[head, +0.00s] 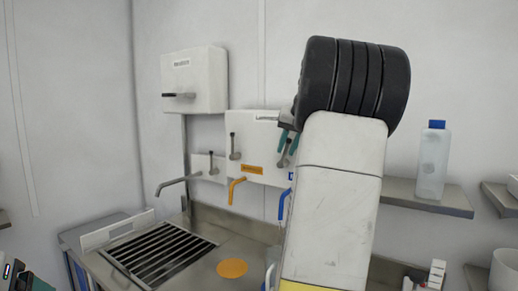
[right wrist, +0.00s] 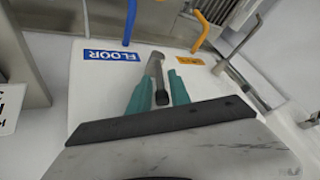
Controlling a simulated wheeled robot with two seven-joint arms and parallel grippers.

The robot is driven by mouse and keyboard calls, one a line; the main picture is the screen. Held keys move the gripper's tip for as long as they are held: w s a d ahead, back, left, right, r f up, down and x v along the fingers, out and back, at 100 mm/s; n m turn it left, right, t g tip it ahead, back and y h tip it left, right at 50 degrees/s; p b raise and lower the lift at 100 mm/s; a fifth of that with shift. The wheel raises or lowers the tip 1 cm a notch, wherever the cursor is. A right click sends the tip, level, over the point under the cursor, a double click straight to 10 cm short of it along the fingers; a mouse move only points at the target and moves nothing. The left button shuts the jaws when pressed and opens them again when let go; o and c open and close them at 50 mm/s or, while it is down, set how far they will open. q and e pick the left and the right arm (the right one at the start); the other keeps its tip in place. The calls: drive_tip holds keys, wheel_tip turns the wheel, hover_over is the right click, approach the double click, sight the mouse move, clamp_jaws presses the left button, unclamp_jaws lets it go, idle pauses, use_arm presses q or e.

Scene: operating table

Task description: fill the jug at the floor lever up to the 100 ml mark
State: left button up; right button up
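The floor lever is a grey handle with a dark tip above the blue FLOOR label (right wrist: 114,56) in the right wrist view, which sees the panel upside down. My right gripper (right wrist: 161,76) has its two teal fingers apart, one on each side of the floor lever (right wrist: 154,68). I cannot tell whether they touch it. In the head view my right arm hides most of this gripper (head: 288,142). The blue spout (head: 284,204) hangs below the panel, partly behind my arm. A pale curved edge (head: 269,276) shows under it; I cannot tell whether it is the jug. My left gripper is not clearly seen.
The orange spout (head: 235,190) and another lever (head: 235,147) are left of the floor lever. Below are a steel counter with a grate (head: 160,255) and an orange disc (head: 232,268). A blue-capped bottle (head: 433,165) stands on a shelf (head: 405,194) at right. A dark-and-teal object (head: 18,276) enters bottom left.

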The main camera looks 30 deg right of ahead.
drive_tip(key=v, duration=0.7)
drive_tip(key=shift+s+r, duration=0.1)
drive_tip(key=shift+r, duration=0.1)
idle(0.5)
